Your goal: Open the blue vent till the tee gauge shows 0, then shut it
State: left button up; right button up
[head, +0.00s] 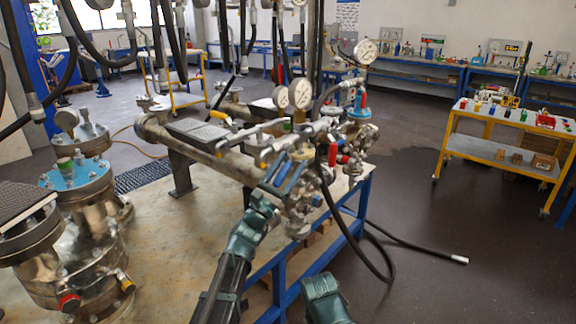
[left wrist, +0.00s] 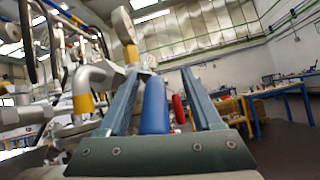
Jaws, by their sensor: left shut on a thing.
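My left gripper (head: 283,175) reaches the valve cluster at the near end of the bench pipework. Its jaws are shut on the blue vent handle, a blue bar (left wrist: 154,105) between the two fingers in the left wrist view. White-faced gauges stand above the pipework: one at the right (head: 365,51) and a pair further left, a front one (head: 301,93) and one beside it (head: 281,97). I cannot tell which is the tee gauge, and the needles are too small to read. A gauge shows edge-on in the left wrist view (left wrist: 123,25). My right gripper's fingers are out of view.
A red handle (head: 333,155) sits close right of the left gripper. A yellow-wrapped pipe (left wrist: 84,104) is close left of the fingers. A black hose (head: 380,255) hangs to the floor. A large flanged vessel (head: 75,250) stands left. The floor at right is mostly clear before a yellow cart (head: 500,150).

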pick_arm(q)
jog(key=shift+w+a, duration=0.15)
dwell(0.3)
jog(key=shift+a+f, duration=0.1)
jog(key=shift+f, duration=0.05)
jog(key=b+v, duration=0.8)
jog(key=v, duration=0.5)
jog(key=shift+s+f, duration=0.15)
jog(key=shift+s, duration=0.1)
